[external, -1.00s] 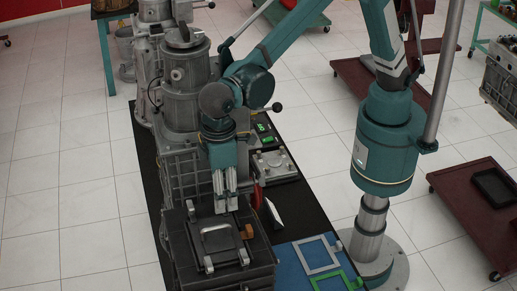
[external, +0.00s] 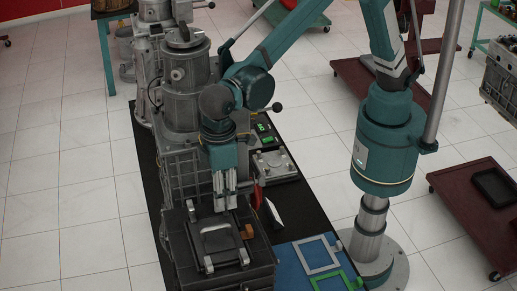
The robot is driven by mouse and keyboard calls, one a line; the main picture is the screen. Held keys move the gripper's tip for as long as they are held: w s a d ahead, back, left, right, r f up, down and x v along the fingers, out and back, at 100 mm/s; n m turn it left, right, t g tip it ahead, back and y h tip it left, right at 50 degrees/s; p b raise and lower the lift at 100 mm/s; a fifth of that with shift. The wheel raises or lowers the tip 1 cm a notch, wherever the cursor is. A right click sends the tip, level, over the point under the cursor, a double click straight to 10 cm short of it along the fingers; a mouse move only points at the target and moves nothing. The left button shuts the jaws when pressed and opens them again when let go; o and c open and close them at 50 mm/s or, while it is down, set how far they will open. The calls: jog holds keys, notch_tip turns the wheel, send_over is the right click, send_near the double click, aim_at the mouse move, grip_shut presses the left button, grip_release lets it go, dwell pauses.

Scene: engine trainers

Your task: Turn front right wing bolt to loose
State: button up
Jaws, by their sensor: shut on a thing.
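My gripper (external: 225,205) points straight down at the far right corner of the hatch cover (external: 217,242) on the dark box. Its fingers are shut on a small part there, at the place of a wing bolt. The part itself is mostly hidden by the fingers. Two other small pale bolts show at the cover's near edge, a left one (external: 208,266) and a right one (external: 244,258). Whether any bolt is tight or loose is too small to tell.
An orange-brown block (external: 247,231) sits right of the cover. A red part (external: 256,195) and a white wedge (external: 272,212) stand close by. A grey frame (external: 318,256) and a green frame (external: 335,282) lie on the blue mat. A tall grey cylinder (external: 182,85) rises behind.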

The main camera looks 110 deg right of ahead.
jog(key=n+b, duration=0.1)
jog(key=n, duration=0.4)
jog(key=shift+b, duration=0.4)
jog(key=n+b, duration=0.1)
jog(key=n, duration=0.4)
jog(key=shift+n, duration=0.4)
jog(key=n+b, duration=0.1)
jog(key=n, duration=0.5)
jog(key=shift+n, duration=0.3)
jog(key=o, duration=0.9)
jog(key=shift+r, duration=0.15)
notch_tip(320, 180, up, 12)
jog(key=shift+f, duration=0.15)
